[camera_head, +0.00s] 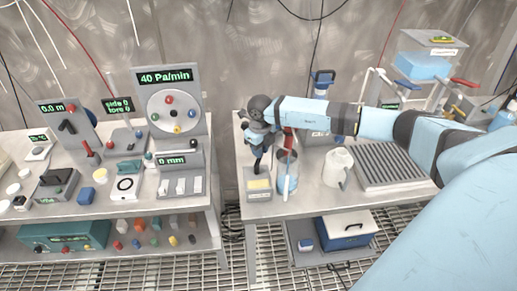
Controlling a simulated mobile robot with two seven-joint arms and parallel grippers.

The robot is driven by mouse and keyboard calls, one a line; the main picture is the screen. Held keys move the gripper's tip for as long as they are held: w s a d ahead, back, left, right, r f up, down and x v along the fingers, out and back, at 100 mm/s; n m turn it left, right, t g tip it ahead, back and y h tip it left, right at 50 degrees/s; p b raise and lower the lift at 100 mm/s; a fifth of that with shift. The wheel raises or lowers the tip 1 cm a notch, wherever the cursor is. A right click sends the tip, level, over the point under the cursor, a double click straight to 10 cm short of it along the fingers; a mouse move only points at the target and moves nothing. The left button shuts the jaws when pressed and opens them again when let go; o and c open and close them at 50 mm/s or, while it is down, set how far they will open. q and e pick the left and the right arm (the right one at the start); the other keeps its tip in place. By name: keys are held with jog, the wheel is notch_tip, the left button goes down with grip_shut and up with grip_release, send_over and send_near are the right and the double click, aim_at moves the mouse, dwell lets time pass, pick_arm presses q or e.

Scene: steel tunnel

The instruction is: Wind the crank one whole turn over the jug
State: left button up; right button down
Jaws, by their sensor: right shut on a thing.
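My right arm reaches in from the right across the right-hand bench. Its dark gripper (258,162) is shut, pointing down above the bench's left part. What it grips, seemingly the crank's handle, is mostly hidden by the gripper and wrist. A red upright part (288,140) shows just right of the gripper, below the forearm. A clear tall vessel with bluish content (287,178) stands just right of the gripper. A white jug with a handle (338,168) stands upright farther right, apart from the gripper. My left gripper is out of view.
A small box with a yellow display (259,185) sits below the gripper. A grooved grey tray (390,168) lies right of the white jug. A blue-topped device (322,78) stands behind my forearm. The left bench (120,207) is crowded with instruments; a gap separates the benches.

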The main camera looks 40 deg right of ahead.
jog(key=shift+d+r, duration=0.1)
dwell(0.3)
jog(key=c, duration=1)
grip_release()
notch_tip(320, 180, up, 14)
jog(key=b, duration=0.1)
